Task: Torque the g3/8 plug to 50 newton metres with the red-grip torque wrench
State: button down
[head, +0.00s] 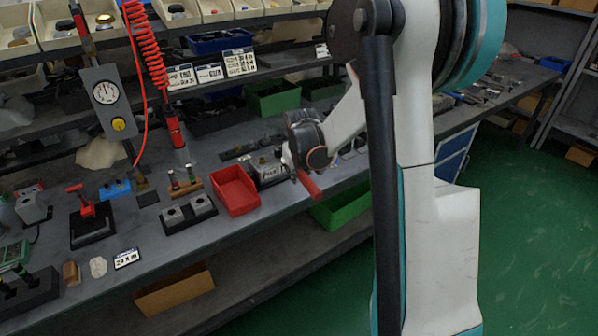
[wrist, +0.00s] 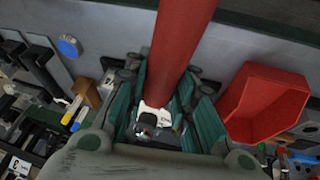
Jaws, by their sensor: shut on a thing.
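My gripper (head: 297,158) is in the head view, low over the front part of the bench. It is shut on the red-grip torque wrench (head: 309,186), whose red grip sticks out toward the bench's front edge. In the wrist view the red grip (wrist: 182,45) runs from the top down between the green fingers of my gripper (wrist: 158,112). A dark block with a white label (head: 268,172) stands just left of my gripper, partly hidden by it. The wrench's head and the g3/8 plug cannot be made out; I cannot tell whether they touch.
A red bin (head: 235,191) stands left of the labelled block, close to my gripper. A grey two-holed block (head: 188,213) is farther left. A gauge post (head: 104,95) and a hanging red coiled hose (head: 150,45) rise behind. A green bin (head: 342,207) sits below the bench edge.

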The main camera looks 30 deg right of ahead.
jog(key=shift+a, duration=0.15)
jog(key=shift+w+a+m+h, duration=0.15)
jog(key=shift+a+m, duration=0.3)
jog(key=shift+a, duration=0.15)
jog(key=shift+w+a+m+h, duration=0.1)
jog(key=shift+a+m+h, duration=0.05)
jog(key=shift+a+m, duration=0.4)
jog(key=shift+d, duration=0.1)
jog(key=shift+s+d+n, duration=0.25)
jog(key=shift+d+n, duration=0.75)
jog(key=shift+d, duration=0.15)
jog(key=shift+r, duration=0.2)
